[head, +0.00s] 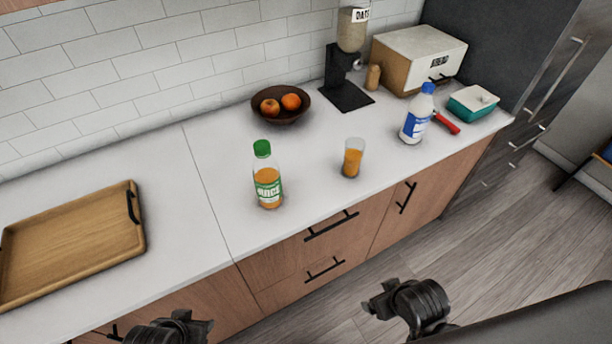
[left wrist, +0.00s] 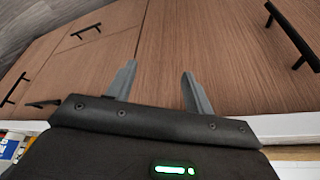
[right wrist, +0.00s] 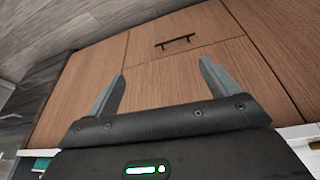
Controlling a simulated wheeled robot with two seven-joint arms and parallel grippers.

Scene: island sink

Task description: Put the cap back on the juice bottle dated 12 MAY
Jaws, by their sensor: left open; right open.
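The juice bottle (head: 267,187) stands upright on the white counter, left of a glass of orange juice, with orange liquid inside and a green label reading JUICE. My left gripper (left wrist: 160,70) is open and empty, in front of the wooden cabinet doors. My right gripper (right wrist: 162,69) is also open and empty in front of the cabinet fronts. Both are low and near me in the head view, away from the bottle.
A glass of orange juice (head: 352,162) stands right of the bottle. A white bottle with a blue cap (head: 415,118), a teal dish (head: 472,104) and a bread box (head: 405,66) are farther right. A fruit bowl (head: 282,118) is behind. A wooden tray (head: 70,240) lies left.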

